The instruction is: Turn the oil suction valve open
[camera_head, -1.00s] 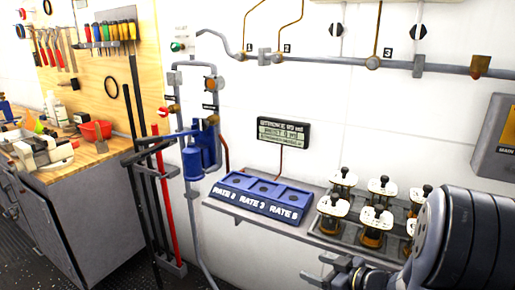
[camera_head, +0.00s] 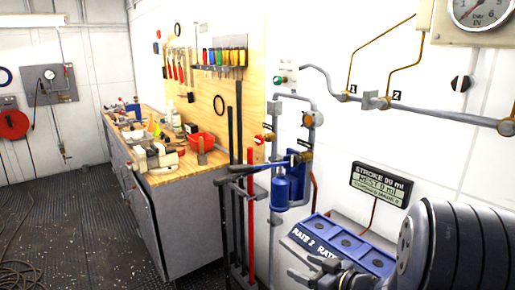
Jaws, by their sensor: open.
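A small red-handled valve (camera_head: 264,138) sits on the left leg of the grey piping beside the blue pump (camera_head: 287,188). The labels are too small to read, so I cannot tell which is the oil suction valve. My gripper (camera_head: 325,276) is open at the bottom edge, in front of the blue tray, below and apart from the valves. Its fingertips are partly lost in shadow.
The blue pump lever (camera_head: 255,166) juts left past upright bars (camera_head: 250,215). The blue rate tray (camera_head: 340,243) is behind my gripper, below a stroke display (camera_head: 380,184). A cluttered workbench (camera_head: 205,220) stands left; the dark floor (camera_head: 70,220) beyond is mostly clear.

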